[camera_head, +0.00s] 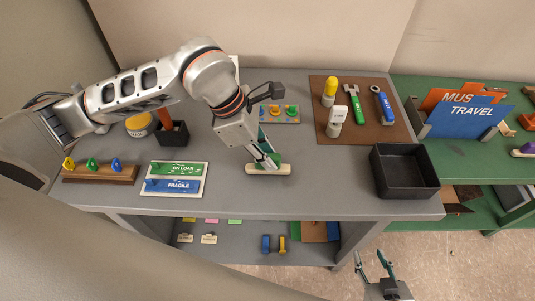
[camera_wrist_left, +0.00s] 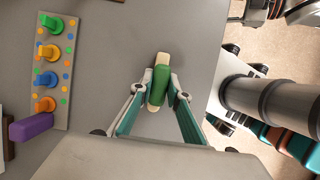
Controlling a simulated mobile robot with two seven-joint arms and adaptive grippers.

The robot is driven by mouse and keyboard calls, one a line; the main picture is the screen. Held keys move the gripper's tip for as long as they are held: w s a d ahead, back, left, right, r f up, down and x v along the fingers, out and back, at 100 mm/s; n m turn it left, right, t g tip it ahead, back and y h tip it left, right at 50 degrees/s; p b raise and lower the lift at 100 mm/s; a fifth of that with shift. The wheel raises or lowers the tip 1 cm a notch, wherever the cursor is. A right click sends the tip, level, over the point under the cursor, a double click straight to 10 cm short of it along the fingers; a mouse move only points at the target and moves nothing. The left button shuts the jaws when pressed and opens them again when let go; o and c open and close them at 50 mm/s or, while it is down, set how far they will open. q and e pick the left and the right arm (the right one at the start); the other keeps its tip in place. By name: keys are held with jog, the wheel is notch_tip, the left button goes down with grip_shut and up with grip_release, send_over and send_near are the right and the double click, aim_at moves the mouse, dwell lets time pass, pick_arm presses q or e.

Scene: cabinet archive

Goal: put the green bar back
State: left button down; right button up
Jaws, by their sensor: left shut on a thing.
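The green bar (camera_wrist_left: 158,82) is a small green block with a cream base whose ends show beyond the green. It is between the two fingers of my left gripper (camera_wrist_left: 155,92), which is shut on it. In the head view the left gripper (camera_head: 266,160) points down at the front middle of the grey desk, and the cream base (camera_head: 268,169) shows below its fingers. I cannot tell whether the base touches the desk. My right gripper (camera_head: 376,266) is empty and open, low in front of the desk.
A dotted board with coloured knobs (camera_head: 292,120) lies behind my left gripper. A black tray (camera_head: 404,188) is to the right, with a brown tool mat (camera_head: 322,125) behind it. A green and blue sign plate (camera_head: 152,188) and a wooden knob rack (camera_head: 100,179) are left. Bare desk surrounds the bar.

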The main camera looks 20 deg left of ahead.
pick_arm(q)
jog(key=c, duration=1.9)
grip_release()
jog(key=v, duration=1.2)
jog(key=shift+b, duration=0.3)
